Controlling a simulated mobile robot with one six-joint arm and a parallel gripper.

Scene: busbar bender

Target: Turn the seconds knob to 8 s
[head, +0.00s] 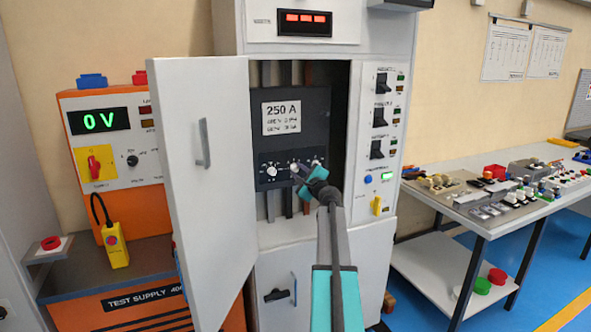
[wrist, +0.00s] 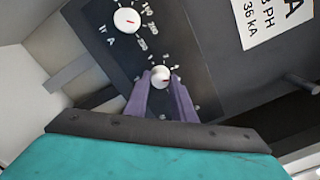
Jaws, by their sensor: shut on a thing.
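The breaker panel (head: 289,115) is a dark unit marked 250 A inside the open cabinet, with a row of white knobs low on its face. My gripper (head: 299,173) is at the middle of this row. In the wrist view its two purple fingers (wrist: 161,82) are shut on a small white knob (wrist: 160,77) with a red pointer mark. The scale around this knob is too small and partly covered to read, so I cannot tell its setting. A larger white knob (wrist: 127,20) with an A scale sits to the upper left, apart from the fingers.
The white cabinet door (head: 203,200) stands open to the left of my arm. The right cabinet column (head: 381,140) carries black switches, lamps and a yellow handle. An orange test supply (head: 115,150) reading 0 V stands at left, and a cluttered bench (head: 480,200) at right.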

